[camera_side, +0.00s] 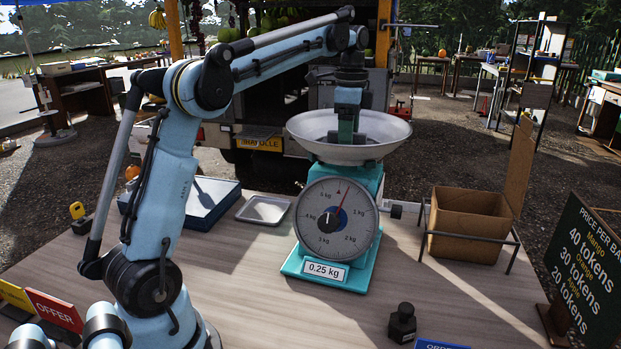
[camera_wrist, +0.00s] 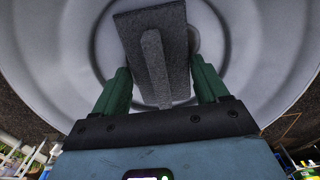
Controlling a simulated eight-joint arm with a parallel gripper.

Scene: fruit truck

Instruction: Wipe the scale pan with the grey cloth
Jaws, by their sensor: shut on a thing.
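The grey cloth (camera_wrist: 165,50) is a flat pad with a raised ridge, between the two green fingers of my gripper (camera_wrist: 160,82) in the wrist view. My gripper is shut on it. In the side view my gripper (camera_side: 346,134) points down inside the wide metal scale pan (camera_side: 305,128), near its middle. The pan's ringed surface (camera_wrist: 75,35) fills the wrist view behind the cloth. The pan's front rim hides the cloth's underside in the side view, so I cannot tell whether it touches the pan. The pan sits on a teal scale (camera_side: 371,182) with a round dial and a 0.25 kg label.
A cardboard box (camera_side: 470,222) stands right of the scale. A small metal tray (camera_side: 263,210) and a blue-grey case (camera_side: 205,205) lie to the left. A price board (camera_side: 590,265) stands at the right.

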